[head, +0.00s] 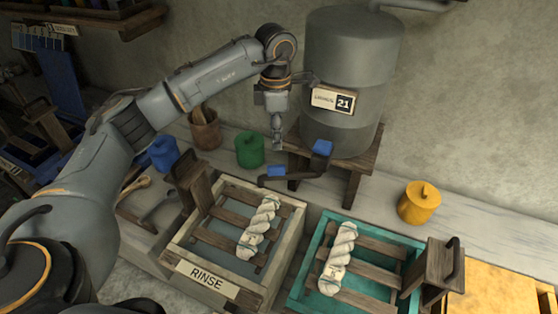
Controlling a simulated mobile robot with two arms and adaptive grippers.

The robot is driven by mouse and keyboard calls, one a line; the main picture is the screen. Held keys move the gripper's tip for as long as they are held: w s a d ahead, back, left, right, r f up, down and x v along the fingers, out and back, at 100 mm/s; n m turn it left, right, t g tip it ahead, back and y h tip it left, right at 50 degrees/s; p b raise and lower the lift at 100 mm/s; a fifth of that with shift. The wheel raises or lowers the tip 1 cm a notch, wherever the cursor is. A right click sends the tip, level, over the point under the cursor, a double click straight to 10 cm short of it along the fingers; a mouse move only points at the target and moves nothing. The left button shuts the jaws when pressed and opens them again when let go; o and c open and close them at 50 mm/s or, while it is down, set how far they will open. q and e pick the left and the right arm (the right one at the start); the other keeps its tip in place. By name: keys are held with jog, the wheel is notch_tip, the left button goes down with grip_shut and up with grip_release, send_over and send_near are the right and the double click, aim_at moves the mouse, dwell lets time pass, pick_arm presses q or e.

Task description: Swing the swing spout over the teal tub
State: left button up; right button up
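The swing spout (298,175) is a dark bent pipe at the foot of the grey tank (352,75). It reaches left, and its free end lies by the far edge of the cream RINSE tub (208,279). A blue grip (277,171) sits on its arm, and another blue piece (322,147) is at the tank end. The teal tub (297,291) stands to the right of the RINSE tub. My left gripper (278,146) points down just above the blue grip, apparently not touching it. Its fingers look narrow from this side; their opening is unclear. My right gripper is out of view.
Twisted pale skeins lie on slats in the RINSE tub (259,228) and the teal tub (337,258). Blue (163,153), green (249,150) and yellow (419,203) jars stand on the ledge. A wooden stand (355,171) carries the tank.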

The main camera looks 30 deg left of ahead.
pick_arm(q)
jog(key=p, duration=0.2)
send_over(276, 166)
jog(key=f, duration=0.5)
jog(key=shift+s+f, duration=0.2)
jog(key=shift+f, duration=0.05)
jog(key=f, duration=0.3)
jog(key=f+p, duration=0.1)
jog(key=shift+w+f, duration=0.25)
jog(key=shift+f, duration=0.85)
jog(key=shift+c, duration=0.2)
grip_shut()
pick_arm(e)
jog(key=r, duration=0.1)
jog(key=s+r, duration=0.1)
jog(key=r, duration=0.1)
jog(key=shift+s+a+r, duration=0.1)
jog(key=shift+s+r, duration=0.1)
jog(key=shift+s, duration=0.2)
